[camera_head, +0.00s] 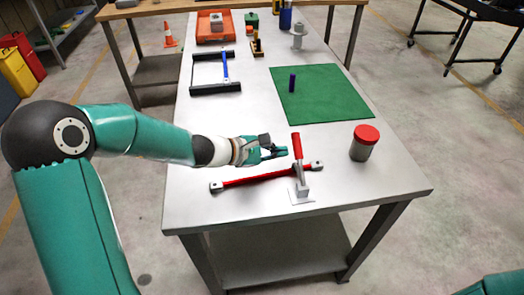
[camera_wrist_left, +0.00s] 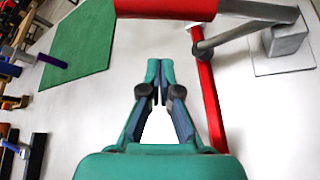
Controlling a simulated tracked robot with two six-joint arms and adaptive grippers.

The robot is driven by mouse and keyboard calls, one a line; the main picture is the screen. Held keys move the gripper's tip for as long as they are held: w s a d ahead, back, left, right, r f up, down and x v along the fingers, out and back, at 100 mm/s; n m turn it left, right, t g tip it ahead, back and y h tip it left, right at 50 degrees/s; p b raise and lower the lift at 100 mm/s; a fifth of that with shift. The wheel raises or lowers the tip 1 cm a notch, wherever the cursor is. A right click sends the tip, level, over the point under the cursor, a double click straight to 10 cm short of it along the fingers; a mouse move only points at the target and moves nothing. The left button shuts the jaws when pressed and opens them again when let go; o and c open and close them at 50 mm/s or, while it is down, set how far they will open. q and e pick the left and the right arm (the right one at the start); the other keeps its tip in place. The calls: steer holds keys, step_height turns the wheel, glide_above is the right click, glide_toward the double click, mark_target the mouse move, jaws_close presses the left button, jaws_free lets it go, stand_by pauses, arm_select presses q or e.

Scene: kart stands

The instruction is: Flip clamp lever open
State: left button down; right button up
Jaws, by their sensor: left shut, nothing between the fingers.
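The clamp has a pale base (camera_head: 301,194) near the front of the table and a lever with a red handle (camera_head: 297,146) that rises from it. In the left wrist view the red handle (camera_wrist_left: 165,8) crosses the top, joined by a grey arm to the clamp's base block (camera_wrist_left: 287,40) at upper right. My left gripper (camera_head: 284,152) is shut and empty, just left of the red handle. In the left wrist view its fingertips (camera_wrist_left: 160,70) appear below the handle with a gap in the picture; I cannot tell the true distance. My right gripper is not in view.
A red bar tool (camera_head: 255,180) lies by the clamp base. A red-lidded jar (camera_head: 365,143) stands to the right.

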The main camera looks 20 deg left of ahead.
mark_target(297, 160)
arm_select(q)
steer(key=d+r+p, duration=0.1)
steer(key=s+d+r, duration=0.1)
steer(key=r, duration=0.1)
steer(key=shift+p, duration=0.35)
steer(key=shift+w, duration=0.1)
steer(key=shift+d, duration=0.1)
